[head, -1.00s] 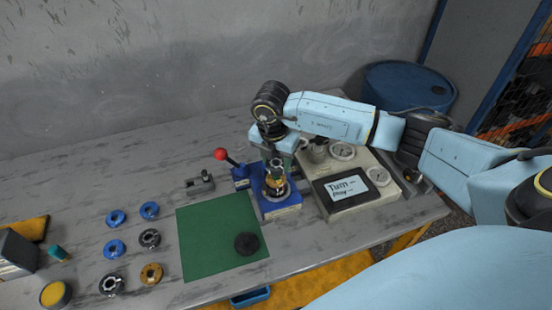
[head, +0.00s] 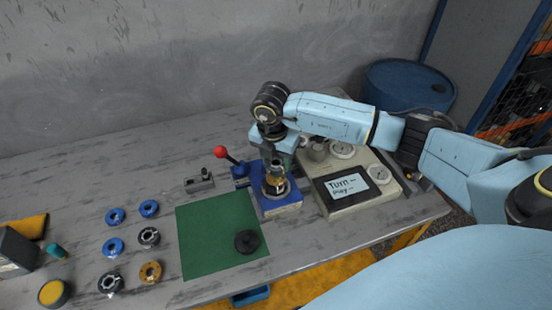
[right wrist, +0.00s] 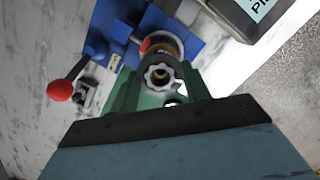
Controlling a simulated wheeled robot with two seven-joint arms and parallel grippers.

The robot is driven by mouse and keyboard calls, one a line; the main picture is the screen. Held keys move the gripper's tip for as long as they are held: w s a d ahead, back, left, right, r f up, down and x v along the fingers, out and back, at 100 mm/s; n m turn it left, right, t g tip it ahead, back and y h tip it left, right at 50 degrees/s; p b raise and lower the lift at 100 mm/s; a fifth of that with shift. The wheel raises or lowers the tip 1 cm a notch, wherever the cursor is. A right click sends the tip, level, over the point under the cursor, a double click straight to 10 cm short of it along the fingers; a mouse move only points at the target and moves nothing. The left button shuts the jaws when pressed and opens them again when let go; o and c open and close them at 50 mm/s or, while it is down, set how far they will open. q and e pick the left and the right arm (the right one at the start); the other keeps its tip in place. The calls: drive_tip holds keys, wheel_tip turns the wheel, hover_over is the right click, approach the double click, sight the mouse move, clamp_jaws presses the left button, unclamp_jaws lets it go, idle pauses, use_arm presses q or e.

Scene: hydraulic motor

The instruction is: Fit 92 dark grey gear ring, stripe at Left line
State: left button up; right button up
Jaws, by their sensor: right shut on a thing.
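My right gripper (head: 276,165) is over the blue fixture (head: 282,208), pointing down. In the right wrist view its green jaws (right wrist: 158,92) are shut on a grey gear ring (right wrist: 160,76) with a lobed outline and a dark centre. The ring is in line with the round seat of the fixture, where a metal and brass-coloured body (head: 275,186) stands. I cannot tell whether the ring touches this body. No stripe or line mark is readable. My left gripper is not in view.
A red-knobbed lever (head: 221,152) stands left of the fixture. A dark disc (head: 246,242) lies on the green mat (head: 205,235). Several rings, such as a blue one (head: 115,216), lie further left. A panel box (head: 347,190) stands close on the right.

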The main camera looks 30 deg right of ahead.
idle(0.4)
drive_tip(key=shift+f+b, duration=0.55)
drive_tip(key=shift+f, duration=0.2)
drive_tip(key=shift+f+b, duration=0.3)
drive_tip(key=shift+f, duration=0.1)
idle(0.5)
drive_tip(key=o, duration=1.7)
drive_tip(key=shift+r+p, duration=2.75)
drive_tip(key=shift+r, duration=0.75)
